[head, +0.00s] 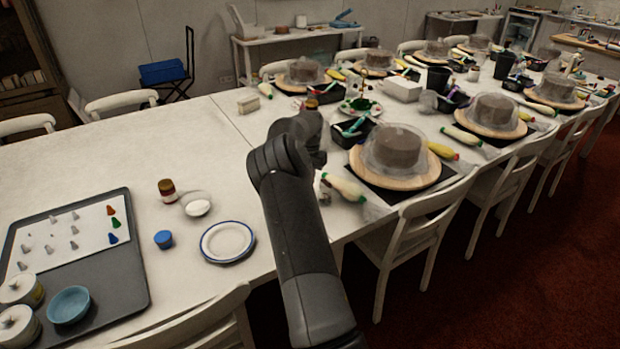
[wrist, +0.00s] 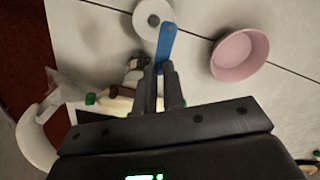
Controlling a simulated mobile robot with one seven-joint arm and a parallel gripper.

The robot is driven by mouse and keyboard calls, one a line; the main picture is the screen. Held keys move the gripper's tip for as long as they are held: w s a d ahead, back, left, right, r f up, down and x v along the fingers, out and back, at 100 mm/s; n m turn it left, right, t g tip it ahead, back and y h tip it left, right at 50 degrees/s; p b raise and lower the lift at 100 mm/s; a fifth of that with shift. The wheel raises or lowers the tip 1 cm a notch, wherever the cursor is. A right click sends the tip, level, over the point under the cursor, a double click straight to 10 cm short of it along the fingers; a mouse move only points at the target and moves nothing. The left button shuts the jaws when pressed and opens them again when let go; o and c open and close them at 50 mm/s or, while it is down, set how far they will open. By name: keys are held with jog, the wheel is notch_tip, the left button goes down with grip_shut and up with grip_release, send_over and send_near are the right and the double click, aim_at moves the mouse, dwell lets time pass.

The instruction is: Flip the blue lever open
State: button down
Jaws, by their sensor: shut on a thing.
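The blue lever (wrist: 167,42) shows in the wrist view, pointing away from my gripper beside a white round part with a hole (wrist: 150,16). My gripper (wrist: 159,74) is shut on the near end of the blue lever, which sits between its fingertips. The lever overlaps the edge of the round part in this view; I cannot tell how they join. In the head view my arm hides the fingertips, and I cannot make out the lever there.
A pink bowl (wrist: 239,54) stands right of the lever in the wrist view. In the head view a black tub (head: 352,132) and a covered cake on a turntable (head: 395,151) are right of my arm. The white table (head: 120,150) has free room on the left.

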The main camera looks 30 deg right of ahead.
dwell(0.3)
jog(key=c, duration=1.5)
grip_release()
notch_tip(320, 180, up, 11)
jog(key=shift+f, duration=0.1)
